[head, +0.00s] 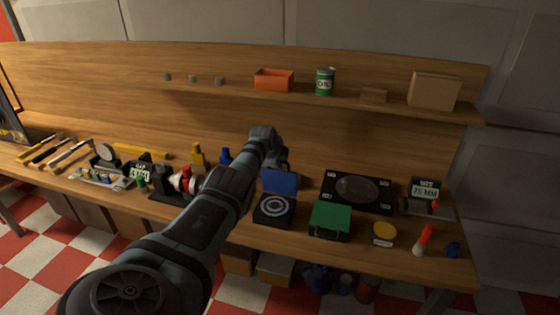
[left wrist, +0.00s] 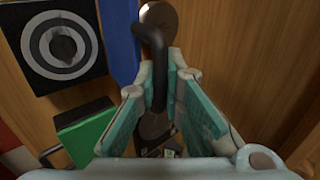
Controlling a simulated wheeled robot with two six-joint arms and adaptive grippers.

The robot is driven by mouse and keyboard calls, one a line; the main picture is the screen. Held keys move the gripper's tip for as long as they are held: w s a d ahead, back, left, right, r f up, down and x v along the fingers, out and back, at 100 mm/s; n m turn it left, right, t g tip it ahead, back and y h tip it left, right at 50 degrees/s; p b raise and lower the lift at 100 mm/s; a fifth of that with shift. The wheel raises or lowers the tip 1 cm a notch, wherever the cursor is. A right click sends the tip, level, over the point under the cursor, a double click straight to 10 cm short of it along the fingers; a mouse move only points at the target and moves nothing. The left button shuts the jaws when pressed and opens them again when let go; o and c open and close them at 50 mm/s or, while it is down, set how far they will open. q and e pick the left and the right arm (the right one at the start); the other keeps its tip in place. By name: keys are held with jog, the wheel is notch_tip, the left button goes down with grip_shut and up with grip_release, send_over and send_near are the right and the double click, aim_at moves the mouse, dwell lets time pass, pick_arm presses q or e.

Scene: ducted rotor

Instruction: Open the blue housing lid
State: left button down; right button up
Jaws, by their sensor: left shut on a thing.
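The blue lid (head: 281,182) stands raised, roughly upright, at the back of a black square housing (head: 273,213) on the bench. The housing's inside shows a white ring around a dark centre. In the left wrist view the housing (left wrist: 35,80) is at upper left, and the blue lid (left wrist: 121,40) shows nearly edge-on beside it. My left gripper (head: 280,168) is behind the raised lid, its fingertips mostly hidden in the head view. In the left wrist view its fingers (left wrist: 165,75) close around a dark curved handle (left wrist: 155,38) next to the lid.
A box with a green lid (head: 330,217) stands right of the housing, with a black panel (head: 357,191) behind it. A yellow-topped round item (head: 384,231) and a red-and-white item (head: 424,240) are further right. A shelf (head: 340,101) runs above the bench.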

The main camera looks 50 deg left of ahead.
pick_arm(q)
jog(key=c, duration=1.7)
grip_release()
jog(key=shift+s+r, duration=0.3)
jog(key=shift+r, duration=0.3)
jog(key=v, duration=1)
jog(key=shift+s+d+r, duration=0.15)
jog(key=shift+s+d, duration=0.1)
